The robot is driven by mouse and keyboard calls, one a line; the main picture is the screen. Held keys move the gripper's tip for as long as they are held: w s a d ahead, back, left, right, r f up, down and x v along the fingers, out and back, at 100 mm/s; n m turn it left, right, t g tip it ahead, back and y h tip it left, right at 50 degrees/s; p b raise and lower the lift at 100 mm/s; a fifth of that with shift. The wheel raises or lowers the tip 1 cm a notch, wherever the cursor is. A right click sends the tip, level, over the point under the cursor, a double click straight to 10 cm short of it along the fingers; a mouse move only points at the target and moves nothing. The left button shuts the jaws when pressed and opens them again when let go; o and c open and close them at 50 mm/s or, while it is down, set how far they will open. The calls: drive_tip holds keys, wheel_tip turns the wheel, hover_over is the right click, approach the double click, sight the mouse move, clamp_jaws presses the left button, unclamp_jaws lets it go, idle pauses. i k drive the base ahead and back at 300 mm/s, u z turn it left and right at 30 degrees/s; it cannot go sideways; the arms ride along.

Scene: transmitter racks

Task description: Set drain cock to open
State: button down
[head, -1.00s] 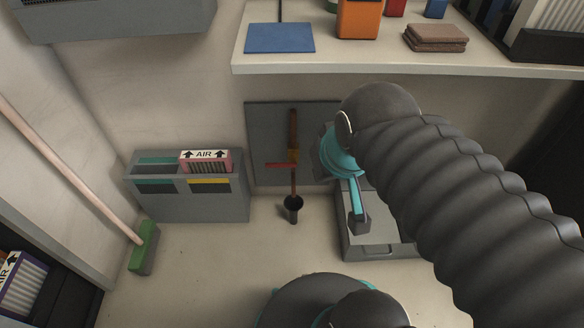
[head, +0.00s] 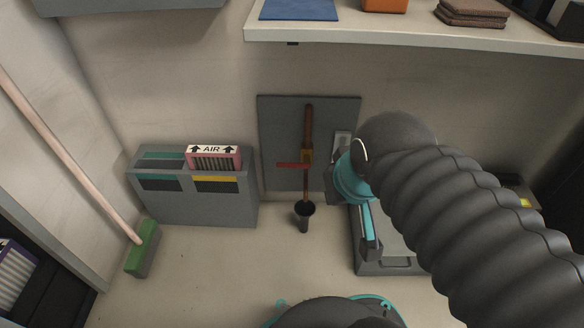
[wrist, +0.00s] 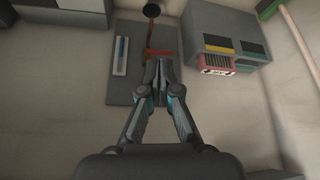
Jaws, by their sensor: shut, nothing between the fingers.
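The drain cock has a red lever (head: 291,165) on a brown vertical pipe (head: 308,125) in front of a grey wall panel (head: 276,125). The lever lies level, pointing left across the pipe. A black drain cup (head: 304,209) sits below the pipe's end. In the wrist view, turned over, the red lever (wrist: 162,53) shows just beyond the fingertips. My gripper (wrist: 160,72) is shut and empty. In the head view my gripper (head: 371,250) hangs right of and below the lever. The gap in depth cannot be told, and no contact is visible.
A grey filter box (head: 200,205) stands left of the panel. A green broom (head: 144,248) leans at the left wall. A shelf (head: 400,38) juts out above. A grey tray (head: 390,266) is on the floor behind my gripper. Floor between the broom and cup is clear.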

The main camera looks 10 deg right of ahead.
sight(307, 164)
drive_tip(key=u, duration=2.7)
drive_tip(key=k, duration=0.75)
drive_tip(key=z, duration=1.2)
